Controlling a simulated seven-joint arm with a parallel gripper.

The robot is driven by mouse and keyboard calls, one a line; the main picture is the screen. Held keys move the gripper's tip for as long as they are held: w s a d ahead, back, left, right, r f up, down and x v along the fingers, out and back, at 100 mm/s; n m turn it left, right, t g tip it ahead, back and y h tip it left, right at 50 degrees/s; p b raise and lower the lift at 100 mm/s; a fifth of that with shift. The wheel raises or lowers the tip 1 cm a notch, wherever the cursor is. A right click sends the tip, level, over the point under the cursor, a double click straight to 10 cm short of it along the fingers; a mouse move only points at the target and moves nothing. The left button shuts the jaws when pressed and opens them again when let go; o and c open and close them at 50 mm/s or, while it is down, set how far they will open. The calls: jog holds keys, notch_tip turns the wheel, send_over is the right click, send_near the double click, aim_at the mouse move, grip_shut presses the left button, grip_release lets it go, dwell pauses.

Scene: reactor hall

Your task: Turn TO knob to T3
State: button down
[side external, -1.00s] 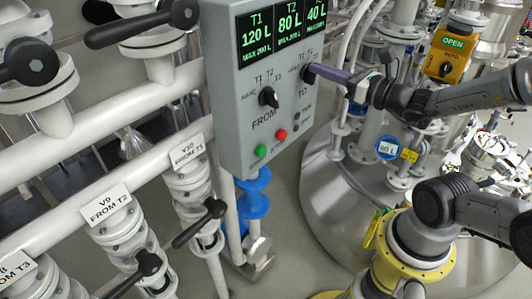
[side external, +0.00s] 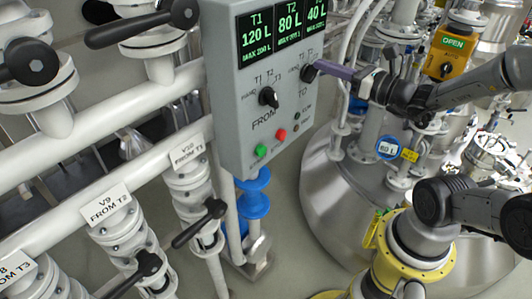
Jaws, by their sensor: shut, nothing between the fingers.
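The grey control box (side external: 228,112) carries two black knobs under its level displays. The TO knob (side external: 308,74) is on the right of the panel, with small tank labels around it. Its pointer direction is too small and too covered to tell. My gripper (side external: 319,65), with purple fingers, is shut and empty. Its fingertips are right at the upper right of the TO knob, and I cannot tell whether they touch it. The FROM knob (side external: 268,97) is to the left, clear of my gripper.
A green button (side external: 261,151) and a red button (side external: 281,134) sit low on the panel. White pipes and black-handled valves fill the left. A large steel tank (side external: 330,200) stands behind on the right. An orange OPEN box (side external: 449,58) is at upper right.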

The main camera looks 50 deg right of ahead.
jog(key=shift+d+r, duration=0.1)
jog(key=shift+d, duration=0.05)
jog(key=shift+d+r, duration=0.1)
jog(key=shift+r, duration=0.15)
jog(key=s, duration=0.6)
dwell(0.3)
